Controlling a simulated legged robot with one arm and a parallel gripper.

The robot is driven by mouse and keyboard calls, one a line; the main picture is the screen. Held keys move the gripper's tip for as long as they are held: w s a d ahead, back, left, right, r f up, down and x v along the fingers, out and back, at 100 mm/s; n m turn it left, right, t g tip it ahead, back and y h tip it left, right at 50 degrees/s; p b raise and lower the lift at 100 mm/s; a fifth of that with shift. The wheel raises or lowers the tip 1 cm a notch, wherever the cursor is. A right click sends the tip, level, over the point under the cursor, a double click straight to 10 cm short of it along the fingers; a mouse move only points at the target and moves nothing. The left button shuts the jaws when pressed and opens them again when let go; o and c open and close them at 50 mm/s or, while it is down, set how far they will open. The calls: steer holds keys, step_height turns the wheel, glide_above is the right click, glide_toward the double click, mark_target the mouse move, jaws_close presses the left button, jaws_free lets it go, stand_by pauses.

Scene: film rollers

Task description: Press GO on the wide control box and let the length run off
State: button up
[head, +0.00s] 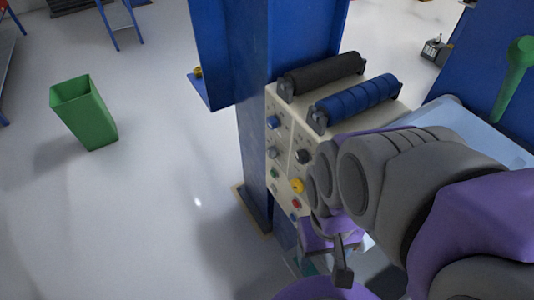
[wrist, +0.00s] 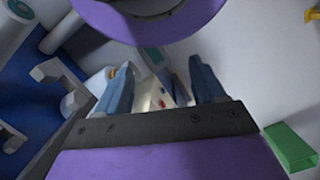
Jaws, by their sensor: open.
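The wide control box (head: 284,145) is a beige panel on the blue post, with several knobs and buttons on its front. I see a small green button (head: 274,173), a yellow one (head: 297,186) and a red one (head: 296,204). Labels are too small to read, so I cannot tell which is GO. My gripper (head: 342,268) is below and to the right of the box's lower buttons. In the wrist view its two blue-grey fingers (wrist: 163,85) are apart and empty. Part of a beige box with a red spot (wrist: 161,104) shows between them. My arm hides the box's right side.
A black roller (head: 322,73) and a blue roller (head: 355,100) lie above the box. The blue post (head: 250,160) stands on its left. A green bin (head: 85,113) stands on open floor at left. A green handle (head: 514,78) rises at right.

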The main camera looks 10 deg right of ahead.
jaws_close()
stand_by(0.4)
stand_by(1.1)
